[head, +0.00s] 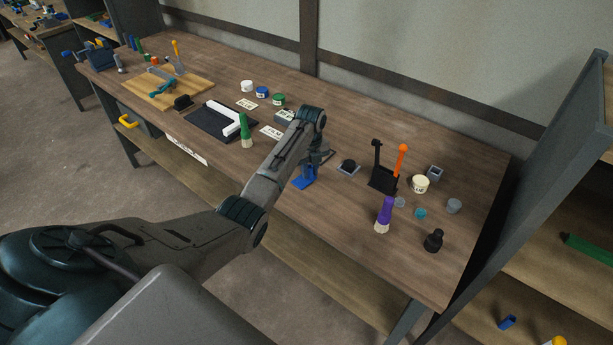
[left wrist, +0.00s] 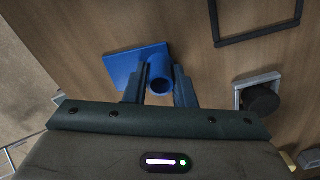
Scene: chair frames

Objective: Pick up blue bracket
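The blue bracket (head: 304,180) is near the front edge of the wooden workbench in the head view. In the left wrist view it shows a flat plate (left wrist: 128,64) and a round, hollow tube (left wrist: 162,78). My left gripper (left wrist: 162,70) points down at it, with one finger on each side of the tube. The tube fills most of the gap between the fingers. I cannot tell whether they press on it or stand just clear. In the head view my left arm hides part of the gripper (head: 316,158). My right gripper is not in view.
A dark round knob (left wrist: 263,99) in a grey square holder and a black frame (left wrist: 256,38) lie right of the bracket. A black stand (head: 383,178), an orange-topped tool (head: 401,158) and a purple-handled brush (head: 385,213) stand farther right. A dark upright panel (head: 525,190) bounds the bench's right end.

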